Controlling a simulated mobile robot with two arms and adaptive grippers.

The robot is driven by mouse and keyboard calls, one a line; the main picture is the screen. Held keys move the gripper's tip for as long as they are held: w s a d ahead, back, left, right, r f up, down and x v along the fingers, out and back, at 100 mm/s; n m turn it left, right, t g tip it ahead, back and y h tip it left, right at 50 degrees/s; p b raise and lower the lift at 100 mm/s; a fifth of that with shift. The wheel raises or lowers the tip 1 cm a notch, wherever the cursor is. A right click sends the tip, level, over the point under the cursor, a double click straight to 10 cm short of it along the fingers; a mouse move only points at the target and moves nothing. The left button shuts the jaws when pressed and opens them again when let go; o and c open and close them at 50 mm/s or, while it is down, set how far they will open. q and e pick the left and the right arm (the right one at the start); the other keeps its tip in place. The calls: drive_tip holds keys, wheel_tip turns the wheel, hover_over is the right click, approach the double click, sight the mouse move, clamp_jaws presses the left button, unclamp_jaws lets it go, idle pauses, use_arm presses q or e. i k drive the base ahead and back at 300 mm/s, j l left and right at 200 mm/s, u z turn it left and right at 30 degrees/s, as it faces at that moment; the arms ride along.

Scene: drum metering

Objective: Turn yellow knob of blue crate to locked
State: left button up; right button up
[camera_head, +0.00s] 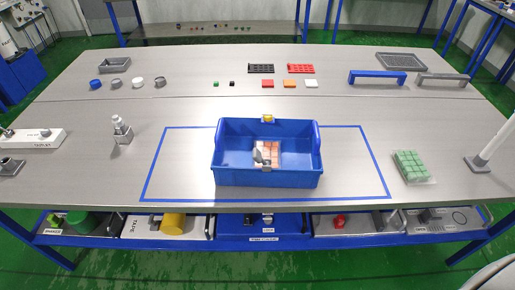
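The blue crate (228,172) stands inside a blue taped rectangle near the front middle of the table. A small yellow part (268,118), which looks like the yellow knob, sits at the middle of the crate's far rim. It is too small to tell which way it is turned. In the crate lie light orange-and-white blocks (270,150) and a grey item (260,157). Neither of my grippers shows in this view.
A green block pack (412,166) lies right of the tape and a small metallic device (122,130) stands left of it. Coloured pieces, black and red trays (300,69) and a blue handle bar (377,77) lie farther back. The table around the crate is clear.

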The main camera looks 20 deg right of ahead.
sight(268, 117)
drive_tip(key=j+z, duration=0.1)
drive_tip(key=z, duration=0.6)
